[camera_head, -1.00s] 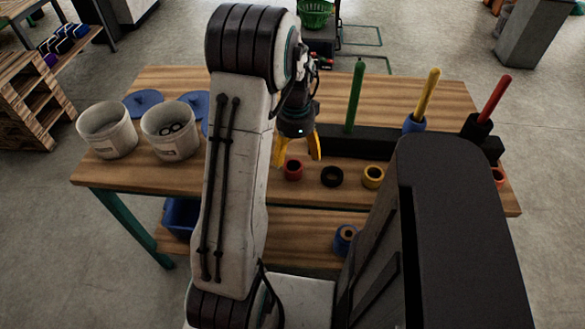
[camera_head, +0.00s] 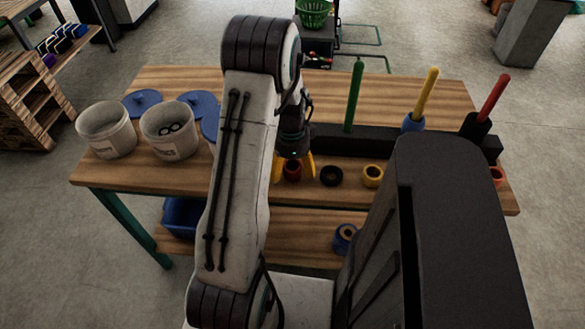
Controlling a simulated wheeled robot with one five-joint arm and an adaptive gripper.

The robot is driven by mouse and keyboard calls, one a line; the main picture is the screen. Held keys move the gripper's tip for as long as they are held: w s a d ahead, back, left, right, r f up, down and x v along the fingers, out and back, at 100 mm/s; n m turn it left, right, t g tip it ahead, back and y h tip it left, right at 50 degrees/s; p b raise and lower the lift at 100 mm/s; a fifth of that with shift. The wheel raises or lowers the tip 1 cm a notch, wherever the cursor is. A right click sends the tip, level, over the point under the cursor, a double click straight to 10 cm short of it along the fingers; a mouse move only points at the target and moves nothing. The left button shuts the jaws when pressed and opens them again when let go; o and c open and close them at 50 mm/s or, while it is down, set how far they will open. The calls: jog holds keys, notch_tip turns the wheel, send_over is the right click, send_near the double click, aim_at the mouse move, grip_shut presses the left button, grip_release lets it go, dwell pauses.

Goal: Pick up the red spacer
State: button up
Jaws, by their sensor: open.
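The red spacer (camera_head: 292,173) is a small dark-red ring on the front part of the wooden table. My gripper (camera_head: 293,174) has yellow fingers and is open, pointing down over the red spacer. One finger shows on each side of the spacer. The spacer's upper part is partly hidden by the gripper body, and I cannot tell whether the fingers touch it.
A black spacer (camera_head: 331,175) and a yellow spacer (camera_head: 372,176) stand close to the right. Behind is a black rack with a green peg (camera_head: 354,97), a yellow peg (camera_head: 426,95) and a red peg (camera_head: 493,97). Two white buckets (camera_head: 107,130) stand at the left.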

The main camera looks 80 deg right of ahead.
jog(key=shift+f, duration=0.1)
jog(key=shift+c, duration=0.3)
jog(key=c, duration=1.2)
